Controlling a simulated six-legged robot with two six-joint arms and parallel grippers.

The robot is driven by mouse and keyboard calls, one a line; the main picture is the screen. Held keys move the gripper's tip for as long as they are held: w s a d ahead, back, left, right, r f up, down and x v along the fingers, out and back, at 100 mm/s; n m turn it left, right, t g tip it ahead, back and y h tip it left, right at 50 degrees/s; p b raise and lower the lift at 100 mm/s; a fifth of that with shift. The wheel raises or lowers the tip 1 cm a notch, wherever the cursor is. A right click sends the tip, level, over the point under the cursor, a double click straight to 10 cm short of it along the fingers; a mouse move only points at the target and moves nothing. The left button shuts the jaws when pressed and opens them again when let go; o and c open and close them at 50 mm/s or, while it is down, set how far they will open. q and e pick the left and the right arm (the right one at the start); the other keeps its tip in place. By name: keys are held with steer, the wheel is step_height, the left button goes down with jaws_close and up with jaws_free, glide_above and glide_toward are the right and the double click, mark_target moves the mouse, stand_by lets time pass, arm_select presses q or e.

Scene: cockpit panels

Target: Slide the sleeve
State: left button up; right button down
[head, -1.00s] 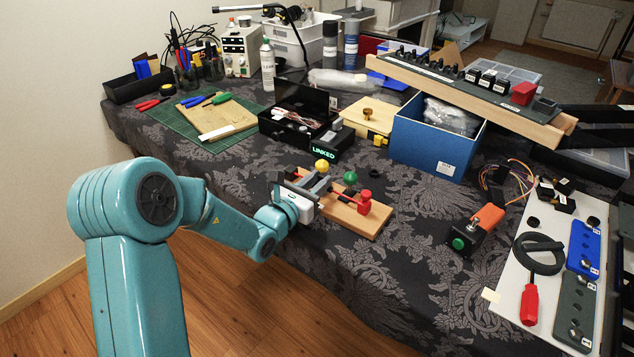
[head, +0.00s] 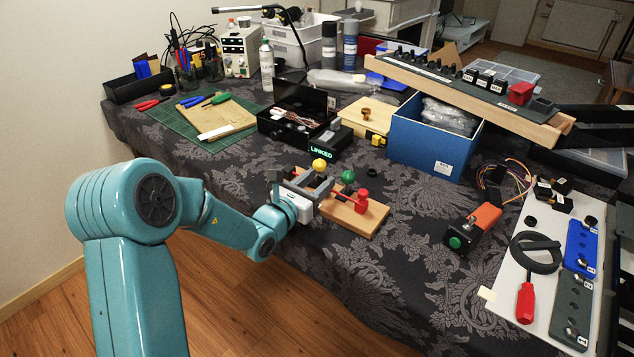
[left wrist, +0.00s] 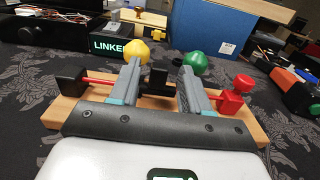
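The black sleeve (left wrist: 157,80) sits on a red rod above a wooden base (left wrist: 248,128), seen in the left wrist view. My left gripper (left wrist: 159,78) straddles it, one grey finger at each end along the rod, with no clear gap. In the head view, the left gripper (head: 322,178) hides most of the sleeve. A black end block (left wrist: 70,82) stands at the rod's left end. A red post (left wrist: 234,94) stands at its right end, also seen in the head view (head: 361,201). My right gripper is out of view.
A yellow ball (head: 319,165) and a green ball (head: 348,176) are just behind the fingers. A black box lit "LINKED" (head: 322,149) and a blue box (head: 435,140) stand behind. An orange-and-black device (head: 473,228) is at the right. The cloth in front is clear.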

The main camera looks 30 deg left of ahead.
arm_select(q)
steer(key=shift+a, duration=0.1)
steer(key=s+b, duration=0.7)
steer(key=s, duration=0.9)
steer(key=shift+s+a, duration=0.1)
steer(key=shift+s, duration=0.05)
